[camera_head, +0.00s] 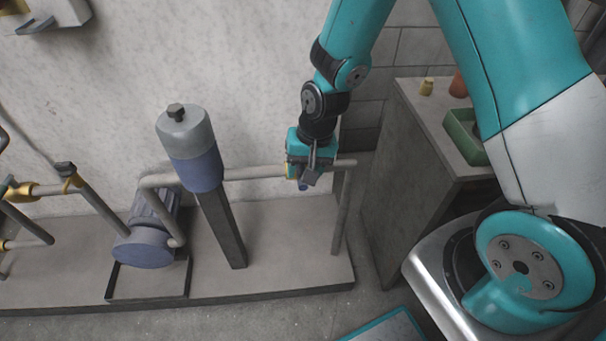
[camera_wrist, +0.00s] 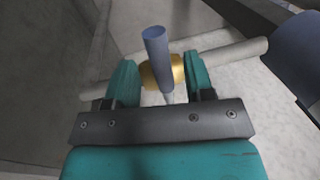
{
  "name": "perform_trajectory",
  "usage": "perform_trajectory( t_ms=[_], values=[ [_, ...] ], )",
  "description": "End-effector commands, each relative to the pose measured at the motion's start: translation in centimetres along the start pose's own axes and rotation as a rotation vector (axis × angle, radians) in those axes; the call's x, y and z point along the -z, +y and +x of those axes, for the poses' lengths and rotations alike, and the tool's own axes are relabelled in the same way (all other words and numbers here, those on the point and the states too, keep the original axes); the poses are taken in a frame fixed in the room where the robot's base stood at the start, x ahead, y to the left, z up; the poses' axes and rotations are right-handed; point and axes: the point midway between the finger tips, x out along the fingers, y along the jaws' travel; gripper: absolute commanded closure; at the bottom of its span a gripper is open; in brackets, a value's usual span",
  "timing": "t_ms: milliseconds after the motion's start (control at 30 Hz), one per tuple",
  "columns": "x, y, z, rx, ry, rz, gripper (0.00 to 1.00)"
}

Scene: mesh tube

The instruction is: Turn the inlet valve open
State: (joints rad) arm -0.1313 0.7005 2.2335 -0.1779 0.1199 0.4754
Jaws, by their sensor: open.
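A valve with a yellow body (camera_wrist: 165,72) sits on a grey pipe (camera_wrist: 228,54). Its blue-grey handle (camera_wrist: 156,48) sticks up across the pipe's line in the wrist view. My gripper (camera_wrist: 161,80) is open, with one teal finger on each side of the handle and yellow body. I cannot tell whether either finger touches them. In the head view my gripper (camera_head: 307,176) is at the pipe near its right end and hides most of the valve. Only a small blue tip (camera_head: 303,187) and a sliver of yellow show there. Whether this is the inlet valve is not marked.
A blue and grey filter cylinder (camera_head: 203,165) on a post stands left of my gripper. A pump (camera_head: 143,249) and pipes with yellow fittings (camera_head: 20,190) lie farther left. A cabinet (camera_head: 402,150) with a green tray (camera_head: 465,135) stands at right. The wall is close behind.

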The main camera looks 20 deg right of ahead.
Motion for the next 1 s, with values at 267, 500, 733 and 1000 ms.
perform_trajectory(
  t_ms=[267, 500, 733, 1000],
  values=[
    [-0.02, -0.01, 1.52, 0.000, 0.000, -0.001, 0.52],
    [-0.02, -0.01, 1.49, 0.000, 0.000, -0.001, 0.61],
    [-0.02, -0.02, 1.48, 0.001, 0.000, -0.001, 1.00],
    [-0.26, -0.63, 1.54, 0.001, -0.008, -0.036, 1.00]
  ],
)
